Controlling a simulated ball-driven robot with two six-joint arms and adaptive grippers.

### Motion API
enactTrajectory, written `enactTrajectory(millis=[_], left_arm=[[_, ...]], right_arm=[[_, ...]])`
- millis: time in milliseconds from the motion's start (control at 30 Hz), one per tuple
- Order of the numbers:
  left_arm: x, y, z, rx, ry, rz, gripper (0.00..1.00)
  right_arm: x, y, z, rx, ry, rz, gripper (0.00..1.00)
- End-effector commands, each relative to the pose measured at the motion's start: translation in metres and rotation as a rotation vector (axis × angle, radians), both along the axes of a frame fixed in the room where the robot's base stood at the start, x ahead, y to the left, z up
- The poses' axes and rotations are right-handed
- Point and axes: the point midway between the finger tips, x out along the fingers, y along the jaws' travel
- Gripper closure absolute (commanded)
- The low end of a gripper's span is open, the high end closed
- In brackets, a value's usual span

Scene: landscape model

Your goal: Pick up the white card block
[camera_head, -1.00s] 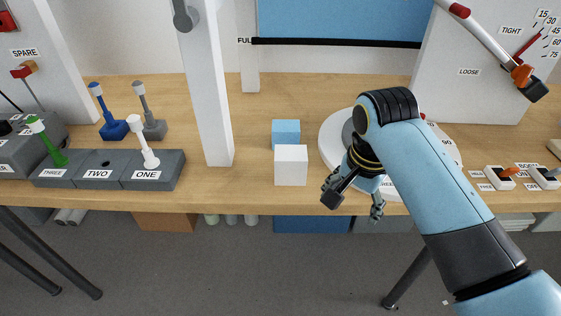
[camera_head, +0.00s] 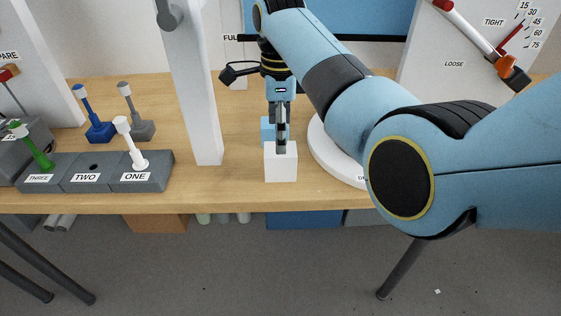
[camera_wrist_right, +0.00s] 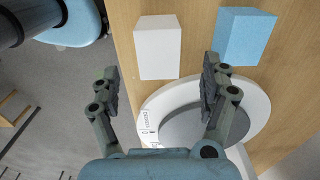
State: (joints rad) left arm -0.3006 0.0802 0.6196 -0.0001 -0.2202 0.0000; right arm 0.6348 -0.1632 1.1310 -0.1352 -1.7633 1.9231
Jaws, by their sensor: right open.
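The white card block (camera_head: 281,165) stands on the wooden table near its front edge. In the right wrist view the white block (camera_wrist_right: 158,50) lies ahead of the fingers, between their lines. A blue block (camera_head: 267,130) sits just behind it, and in the wrist view the blue block (camera_wrist_right: 245,36) is to its right. My right gripper (camera_head: 281,150) points down over the white block, hiding part of its top and of the blue block. In the wrist view the right gripper (camera_wrist_right: 160,85) is open and empty. My left gripper is not in view.
A round white turntable (camera_head: 335,158) lies right of the blocks, partly behind my right arm. A white post (camera_head: 195,100) stands to their left. Further left is a grey rack (camera_head: 95,172) labelled ONE, TWO, THREE with a white and a green peg.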

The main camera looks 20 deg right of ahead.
Motion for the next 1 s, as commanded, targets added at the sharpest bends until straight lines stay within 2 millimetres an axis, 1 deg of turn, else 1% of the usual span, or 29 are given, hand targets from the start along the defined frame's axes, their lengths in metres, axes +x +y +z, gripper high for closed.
enactTrajectory(millis=[167,300,400,500,700,1000], left_arm=[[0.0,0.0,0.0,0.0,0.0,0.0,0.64],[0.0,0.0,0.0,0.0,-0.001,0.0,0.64],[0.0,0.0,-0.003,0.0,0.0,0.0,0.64],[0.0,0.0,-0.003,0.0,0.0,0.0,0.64],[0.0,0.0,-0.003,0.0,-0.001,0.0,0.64],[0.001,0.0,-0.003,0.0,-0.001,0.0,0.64]], right_arm=[[-0.001,0.0,-0.016,0.0,0.002,0.001,0.2],[-0.003,-0.001,-0.04,0.0,0.003,0.002,0.2],[-0.002,0.0,-0.053,0.0,0.001,0.002,0.2],[-0.002,0.0,-0.058,0.001,0.0,0.002,0.2],[-0.002,0.0,-0.058,0.001,-0.001,0.002,0.2],[-0.002,0.0,-0.058,0.001,-0.001,0.002,0.59]])
